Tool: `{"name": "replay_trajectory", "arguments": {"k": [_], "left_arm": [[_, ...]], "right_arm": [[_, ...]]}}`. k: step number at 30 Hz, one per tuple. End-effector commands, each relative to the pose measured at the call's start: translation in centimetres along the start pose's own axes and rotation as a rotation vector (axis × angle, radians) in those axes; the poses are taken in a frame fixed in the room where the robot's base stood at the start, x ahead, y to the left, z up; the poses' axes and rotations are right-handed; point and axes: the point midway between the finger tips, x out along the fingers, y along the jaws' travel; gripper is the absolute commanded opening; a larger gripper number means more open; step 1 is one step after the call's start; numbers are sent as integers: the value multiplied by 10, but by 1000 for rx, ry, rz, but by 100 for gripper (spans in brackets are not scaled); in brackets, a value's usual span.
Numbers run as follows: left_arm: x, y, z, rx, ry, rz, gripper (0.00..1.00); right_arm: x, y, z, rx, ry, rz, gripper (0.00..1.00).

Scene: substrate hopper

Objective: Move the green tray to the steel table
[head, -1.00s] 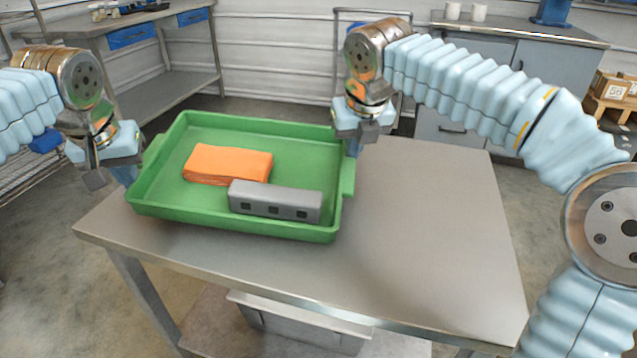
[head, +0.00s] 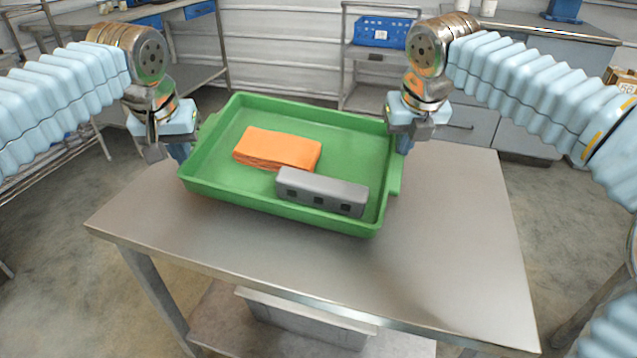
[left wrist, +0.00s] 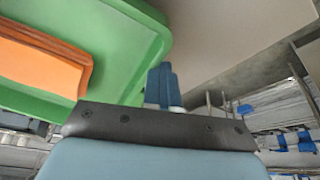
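The green tray (head: 290,212) is over the back left part of a steel-topped table (head: 450,245). I cannot tell whether its underside touches the top. It holds an orange folded stack (head: 277,148) and a grey block with dark square recesses (head: 322,191). My left gripper (head: 180,148) is at the tray's left end, and my right gripper (head: 404,142) is at its right end. Both appear shut on its ends, though the gripped parts are mostly hidden. In the left wrist view, the blue fingers (left wrist: 160,85) are close together against the tray's edge (left wrist: 150,60).
The table's front and right are bare, with a lower shelf (head: 215,325) beneath. Behind are a workbench with blue drawers at left (head: 150,22), a cart holding a blue bin (head: 382,32), and a grey cabinet (head: 530,95) at right.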

Motion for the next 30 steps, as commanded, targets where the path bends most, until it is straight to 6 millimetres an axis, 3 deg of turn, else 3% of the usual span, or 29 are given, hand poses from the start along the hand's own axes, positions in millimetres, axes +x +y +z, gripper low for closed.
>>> {"name": "replay_trajectory", "arguments": {"k": [6,12,17,22,27,30], "left_arm": [[7,6,3,7,1,11,0],[7,-7,3,3,2,8,0],[7,-18,3,2,2,5,25],[7,-19,3,1,1,3,26],[7,-20,3,1,1,2,26],[7,-20,3,0,1,2,26]], "right_arm": [[6,6,-4,-9,-2,13,0],[6,-6,-3,-5,-2,11,0],[6,-18,-4,-4,-1,6,0],[7,-19,-4,-3,-1,4,0],[7,-19,-4,-2,0,3,26],[7,-20,-4,-1,0,3,26]]}}
